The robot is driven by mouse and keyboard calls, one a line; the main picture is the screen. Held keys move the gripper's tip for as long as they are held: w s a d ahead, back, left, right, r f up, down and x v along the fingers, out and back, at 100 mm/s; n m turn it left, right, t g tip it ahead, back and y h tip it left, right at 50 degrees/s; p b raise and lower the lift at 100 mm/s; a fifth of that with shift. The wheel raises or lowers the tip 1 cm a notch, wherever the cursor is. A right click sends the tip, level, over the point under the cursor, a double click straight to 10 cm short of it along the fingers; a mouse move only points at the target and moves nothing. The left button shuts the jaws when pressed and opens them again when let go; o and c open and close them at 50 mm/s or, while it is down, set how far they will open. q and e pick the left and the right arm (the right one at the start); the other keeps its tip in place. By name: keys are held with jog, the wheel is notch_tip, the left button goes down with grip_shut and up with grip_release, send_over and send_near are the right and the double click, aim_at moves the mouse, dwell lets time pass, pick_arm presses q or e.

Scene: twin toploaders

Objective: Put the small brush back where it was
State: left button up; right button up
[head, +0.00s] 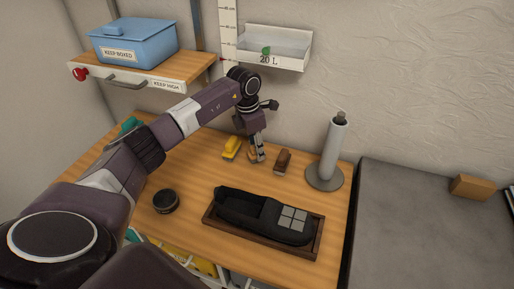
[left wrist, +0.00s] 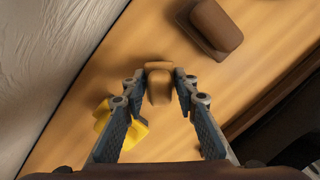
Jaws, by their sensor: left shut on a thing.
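The small brush (left wrist: 158,86), a light brown block with a paler top, sits between the fingertips of my left gripper (left wrist: 159,80) in the left wrist view. In the head view my left gripper (head: 257,155) reaches down near the back of the wooden table, shut on the brush, which is mostly hidden there. A larger dark brown brush-like block (head: 283,161) lies just right of the gripper; it also shows in the left wrist view (left wrist: 215,27). I cannot tell whether the held brush touches the table. My right gripper is not in view.
A yellow object (head: 231,147) lies close left of the gripper. A grey cylinder on a round base (head: 331,152) stands to the right. A wooden tray (head: 211,222) with a black item lies in front, a dark round tin (head: 166,201) left of it. A white wall bin (head: 290,61) hangs above.

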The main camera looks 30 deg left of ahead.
pick_arm(q)
jog(key=shift+f, duration=0.25)
jog(key=o, duration=1)
jog(key=shift+f, duration=0.1)
jog(key=shift+r, duration=0.3)
jog(key=r, duration=0.2)
jog(key=r+b, duration=0.1)
jog(key=r, duration=0.1)
jog(key=r+b, duration=0.1)
jog(key=r, duration=0.1)
jog(key=shift+s+a, duration=0.3)
jog(key=shift+s, duration=0.05)
jog(key=shift+s+r, duration=0.1)
jog(key=shift+r, duration=0.45)
